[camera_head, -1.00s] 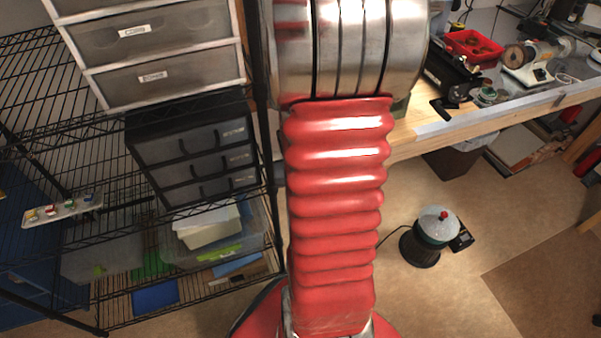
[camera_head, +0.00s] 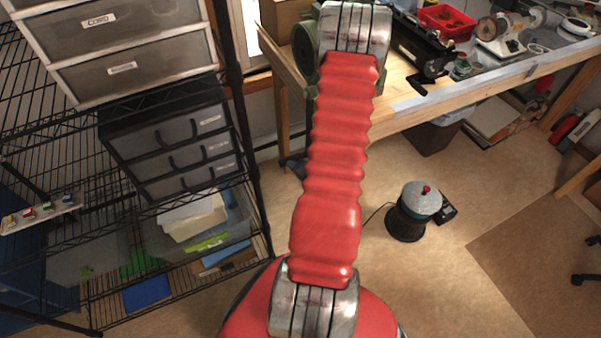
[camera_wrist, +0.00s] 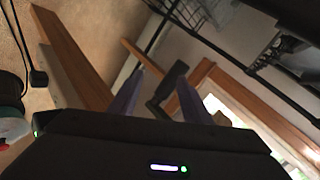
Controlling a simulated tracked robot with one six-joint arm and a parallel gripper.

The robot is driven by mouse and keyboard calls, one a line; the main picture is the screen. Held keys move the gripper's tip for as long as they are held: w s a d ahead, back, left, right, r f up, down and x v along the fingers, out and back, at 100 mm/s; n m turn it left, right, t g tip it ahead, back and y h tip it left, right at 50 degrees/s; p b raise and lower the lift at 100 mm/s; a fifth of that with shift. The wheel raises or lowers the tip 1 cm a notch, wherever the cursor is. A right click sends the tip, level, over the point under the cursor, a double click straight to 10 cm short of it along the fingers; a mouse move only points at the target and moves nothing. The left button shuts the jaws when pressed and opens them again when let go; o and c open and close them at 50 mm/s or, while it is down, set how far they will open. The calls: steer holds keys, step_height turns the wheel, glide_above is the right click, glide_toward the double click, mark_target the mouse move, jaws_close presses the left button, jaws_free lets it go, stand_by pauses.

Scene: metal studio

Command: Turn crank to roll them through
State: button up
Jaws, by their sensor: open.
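A black rolling machine (camera_head: 418,45) sits on the wooden bench in the head view. Its dark crank (camera_head: 430,78) hangs at the bench's front edge. In the wrist view my gripper (camera_wrist: 160,82) is open, its two dark purple fingers spread. A dark, bent piece that looks like the crank handle (camera_wrist: 172,82) shows between the fingers. I cannot tell whether it touches either one. My gripper is hidden in the head view, where my arm reaches toward the bench. I cannot see any pieces in the rollers.
On the bench (camera_head: 480,88) are a red tray (camera_head: 446,20) and a polishing machine (camera_head: 503,33). A tumbler (camera_head: 414,205) stands on the floor below. Wire shelving (camera_head: 75,235) with drawers (camera_head: 180,150) fills the left. Open floor lies at the lower right.

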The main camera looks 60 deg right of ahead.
steer(key=m+t, duration=0.1)
steer(key=s+m+t+h, duration=0.1)
steer(key=m, duration=0.1)
steer(key=r+m+t+h, duration=0.1)
steer(key=m, duration=0.1)
steer(key=shift+s+a, duration=0.1)
steer(key=shift+s, duration=0.05)
steer(key=x, duration=0.9)
stand_by(0.4)
steer(key=c, duration=1)
steer(key=shift+s+f+v, duration=0.1)
steer(key=shift+f+v, duration=0.15)
steer(key=shift+v, duration=1.3)
steer(key=shift+s+f+v, duration=0.1)
steer(key=shift+f+v, duration=0.1)
steer(key=shift+v, duration=1.3)
steer(key=shift+s+f+v, duration=0.1)
steer(key=shift+f+v, duration=0.15)
steer(key=shift+v, duration=1.3)
steer(key=shift+c, duration=0.2)
